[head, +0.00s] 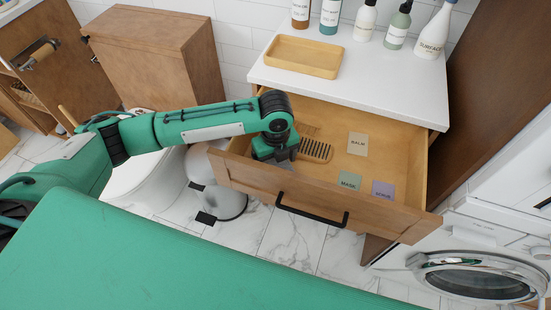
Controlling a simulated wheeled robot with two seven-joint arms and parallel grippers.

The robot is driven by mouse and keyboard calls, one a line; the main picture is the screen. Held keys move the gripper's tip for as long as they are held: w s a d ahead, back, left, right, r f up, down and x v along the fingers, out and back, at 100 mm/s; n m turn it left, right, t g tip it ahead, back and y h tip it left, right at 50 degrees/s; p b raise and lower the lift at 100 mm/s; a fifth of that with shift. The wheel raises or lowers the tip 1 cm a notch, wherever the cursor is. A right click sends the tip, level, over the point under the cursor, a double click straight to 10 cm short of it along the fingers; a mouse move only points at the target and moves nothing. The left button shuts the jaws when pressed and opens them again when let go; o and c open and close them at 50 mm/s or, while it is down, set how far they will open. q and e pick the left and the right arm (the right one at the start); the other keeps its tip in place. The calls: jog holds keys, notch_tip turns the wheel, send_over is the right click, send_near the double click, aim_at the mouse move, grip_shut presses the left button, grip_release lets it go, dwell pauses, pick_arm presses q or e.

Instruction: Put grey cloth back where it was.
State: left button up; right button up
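I cannot make out a grey cloth in the head view. A wooden drawer (400,160) under the white counter stands pulled open. My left arm reaches in from the left, and my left gripper (285,155) points down at the drawer's left end, just behind its front panel. Its fingers are too hidden to show whether they are open or hold anything. My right gripper is out of view.
In the drawer lie a dark comb (316,150) and packets marked balm (357,144), mask (349,181) and scrub (383,189). An empty wooden tray (302,57) and several bottles stand on the counter (390,80). A washing machine (475,275) is at lower right, a pedal bin (222,200) left of the drawer.

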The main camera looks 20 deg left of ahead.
pick_arm(q)
jog(key=shift+r, duration=0.15)
notch_tip(320, 180, up, 4)
jog(key=shift+r, duration=0.2)
notch_tip(320, 180, up, 8)
jog(key=shift+f, duration=0.15)
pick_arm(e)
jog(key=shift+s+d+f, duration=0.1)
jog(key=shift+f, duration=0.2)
pick_arm(q)
jog(key=shift+p, duration=0.3)
